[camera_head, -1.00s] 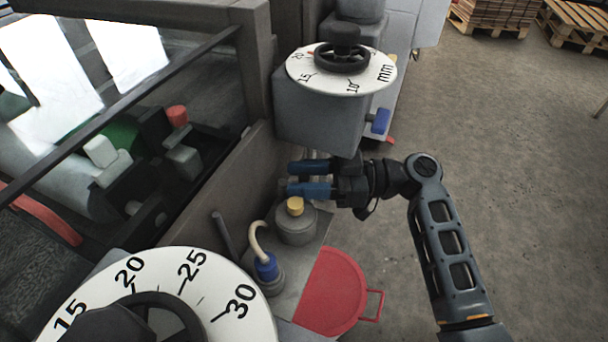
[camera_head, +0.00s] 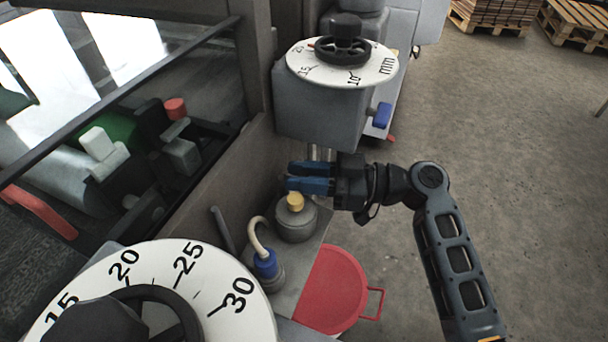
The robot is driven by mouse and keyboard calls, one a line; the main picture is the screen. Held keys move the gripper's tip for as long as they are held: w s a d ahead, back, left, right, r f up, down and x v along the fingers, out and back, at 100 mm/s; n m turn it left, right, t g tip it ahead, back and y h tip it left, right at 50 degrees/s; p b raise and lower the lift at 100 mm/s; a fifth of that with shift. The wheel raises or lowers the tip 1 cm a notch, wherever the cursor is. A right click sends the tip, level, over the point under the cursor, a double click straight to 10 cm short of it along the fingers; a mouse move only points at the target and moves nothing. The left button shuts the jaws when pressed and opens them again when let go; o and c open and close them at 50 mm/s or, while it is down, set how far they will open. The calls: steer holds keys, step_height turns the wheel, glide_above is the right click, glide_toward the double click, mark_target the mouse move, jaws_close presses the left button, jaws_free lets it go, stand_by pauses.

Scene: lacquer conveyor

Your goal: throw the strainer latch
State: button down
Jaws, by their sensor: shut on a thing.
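My gripper (camera_head: 298,178) has two blue fingers and reaches left toward the machine's side wall, below the grey box with the upper dial. It is shut on a small part between the fingers. That part is almost wholly hidden; by its place I take it for the strainer latch, but I cannot make out its shape. Just below the fingers stands a grey round pot (camera_head: 296,224) with a yellow cap (camera_head: 295,201). Grey upright metal pieces (camera_head: 319,152) show just behind the gripper.
The upper dial (camera_head: 300,66) sits above my gripper, and a large dial (camera_head: 215,262) fills the lower left. A blue-collared hose fitting (camera_head: 266,264) and a red round lid (camera_head: 332,288) are below. A blue handle (camera_head: 382,115) is at right.

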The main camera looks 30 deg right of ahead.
steer(key=shift+s+a+m+t+h+b, duration=0.2)
steer(key=shift+m+t+h+b, duration=0.15)
steer(key=shift+m+t+h, duration=0.4)
steer(key=c, duration=1.1)
jaws_free()
steer(key=shift+w+n+y, duration=0.1)
steer(key=shift+n+y, duration=0.15)
